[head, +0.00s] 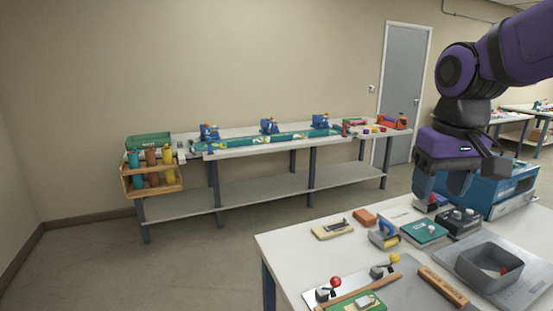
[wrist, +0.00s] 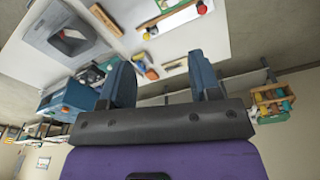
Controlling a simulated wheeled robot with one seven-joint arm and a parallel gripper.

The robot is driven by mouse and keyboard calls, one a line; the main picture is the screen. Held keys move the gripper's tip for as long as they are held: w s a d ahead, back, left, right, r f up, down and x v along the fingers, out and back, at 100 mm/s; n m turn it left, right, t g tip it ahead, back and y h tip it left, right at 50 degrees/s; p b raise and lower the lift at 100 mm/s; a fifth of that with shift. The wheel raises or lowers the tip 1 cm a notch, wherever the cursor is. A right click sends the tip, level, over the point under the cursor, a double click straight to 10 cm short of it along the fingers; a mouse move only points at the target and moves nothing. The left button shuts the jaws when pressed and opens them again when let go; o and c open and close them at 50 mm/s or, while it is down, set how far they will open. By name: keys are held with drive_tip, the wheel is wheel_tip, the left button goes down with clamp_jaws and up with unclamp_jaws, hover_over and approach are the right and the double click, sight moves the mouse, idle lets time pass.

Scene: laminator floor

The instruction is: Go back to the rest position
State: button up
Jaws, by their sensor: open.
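My gripper (head: 443,185) hangs from my purple arm at the right of the head view, above the back part of the near white table (head: 290,250). Its blue fingers point down over the tools there. In the wrist view my gripper (wrist: 162,80) shows two blue fingers spread wide apart, with nothing between them. The gripper is open and empty. The wrist view looks tilted, with the near table (wrist: 215,35) upside down beyond the fingers. No rest position is marked in either view.
Under and around my gripper are a blue machine (head: 500,190), a black box (head: 459,222), a green pad (head: 424,231) and a blue-handled tool (head: 383,234). A grey bin (head: 488,266) stands at the front right. A long bench (head: 260,190) lines the far wall, with open floor between.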

drive_tip(key=s+d+t, duration=0.3)
drive_tip(key=s+t, duration=0.1)
drive_tip(key=s, duration=0.7)
drive_tip(key=shift+s+d+r+m, duration=0.15)
drive_tip(key=shift+s+d+m, duration=0.2)
drive_tip(key=shift+s+m, duration=0.05)
